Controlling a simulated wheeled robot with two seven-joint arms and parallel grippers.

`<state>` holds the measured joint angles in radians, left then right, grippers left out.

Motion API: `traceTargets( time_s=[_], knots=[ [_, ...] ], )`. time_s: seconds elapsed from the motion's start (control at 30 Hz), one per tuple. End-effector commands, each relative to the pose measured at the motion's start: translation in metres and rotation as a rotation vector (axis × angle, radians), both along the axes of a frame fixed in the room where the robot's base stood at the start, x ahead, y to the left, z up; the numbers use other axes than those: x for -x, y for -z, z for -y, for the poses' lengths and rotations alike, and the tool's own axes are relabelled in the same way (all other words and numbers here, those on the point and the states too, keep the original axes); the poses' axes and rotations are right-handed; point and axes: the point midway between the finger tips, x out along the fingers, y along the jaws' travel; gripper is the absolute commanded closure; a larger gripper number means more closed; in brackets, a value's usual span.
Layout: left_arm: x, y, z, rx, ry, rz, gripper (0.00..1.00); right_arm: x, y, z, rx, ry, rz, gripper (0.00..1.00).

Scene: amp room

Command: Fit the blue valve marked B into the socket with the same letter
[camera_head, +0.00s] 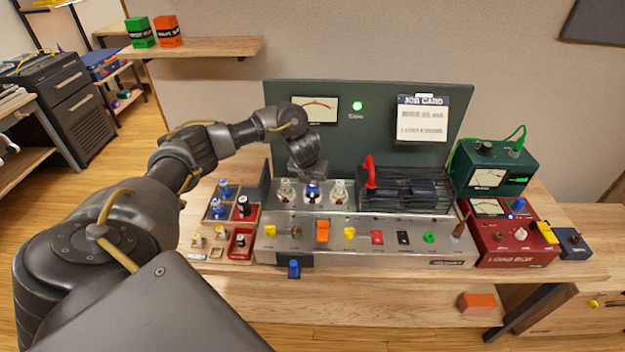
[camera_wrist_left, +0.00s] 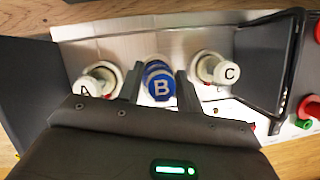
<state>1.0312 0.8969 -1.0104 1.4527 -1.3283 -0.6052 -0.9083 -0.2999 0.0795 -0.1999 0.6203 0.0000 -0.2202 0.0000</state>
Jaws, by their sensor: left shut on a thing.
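The blue valve marked B (camera_wrist_left: 160,84) is between the two fingers of my left gripper (camera_wrist_left: 158,90), which is shut on it. In the head view the valve (camera_head: 312,192) stands upright in the middle of the row on the metal amp chassis (camera_head: 370,246), and my left gripper (camera_head: 308,172) is directly above it. A white-topped valve marked A (camera_wrist_left: 95,82) stands on one side and one marked C (camera_wrist_left: 216,68) on the other. The socket under the blue valve is hidden, so I cannot tell how deep it sits. My right gripper is out of view.
A compartment tray (camera_head: 212,226) with blue-topped valves and small parts lies left of the chassis. A black cage (camera_head: 405,190) with a red handle stands right of the valves. A red load box (camera_head: 512,243) and a green meter box (camera_head: 492,168) stand further right.

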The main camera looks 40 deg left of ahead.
Motion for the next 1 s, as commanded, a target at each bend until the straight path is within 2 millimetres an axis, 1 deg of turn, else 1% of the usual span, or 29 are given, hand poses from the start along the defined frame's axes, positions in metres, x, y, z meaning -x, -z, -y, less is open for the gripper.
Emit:
traceTargets(
  time_s=[1.0],
  knots=[
    [0.000,0.016,0.000,0.000,0.000,0.000,0.87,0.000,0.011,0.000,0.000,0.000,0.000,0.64]
  ],
)
